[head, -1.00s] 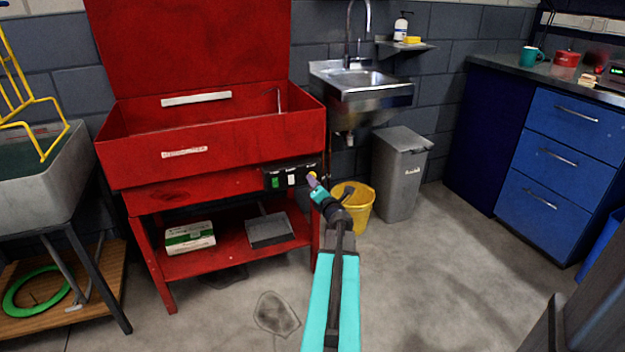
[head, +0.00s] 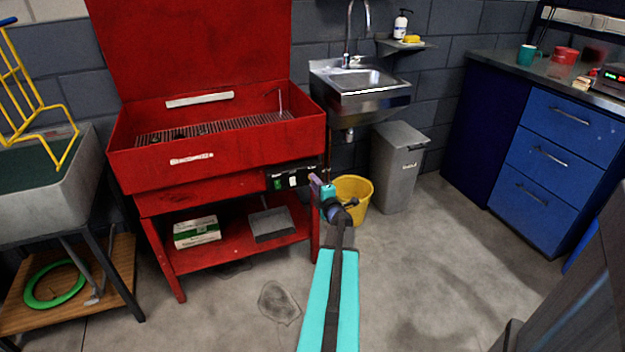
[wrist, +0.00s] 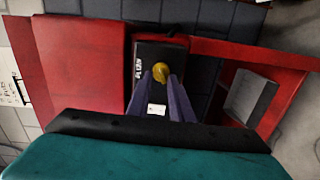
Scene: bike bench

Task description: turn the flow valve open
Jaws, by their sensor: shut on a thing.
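The flow valve is a yellow round knob (wrist: 160,73) on the black control box (wrist: 148,50) in the wrist view. My gripper (wrist: 162,80) has its two purple fingers on either side of the knob and is shut on it. In the head view the control box (head: 292,177) sits on the front of the red parts washer, with a green switch and a white plate. My gripper (head: 316,184) is at the box's right end there and hides the knob.
The red washer (head: 215,168) stands open-lidded with a shelf below. A yellow bucket (head: 355,203) and a grey bin (head: 398,170) stand close behind and to the right of my gripper.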

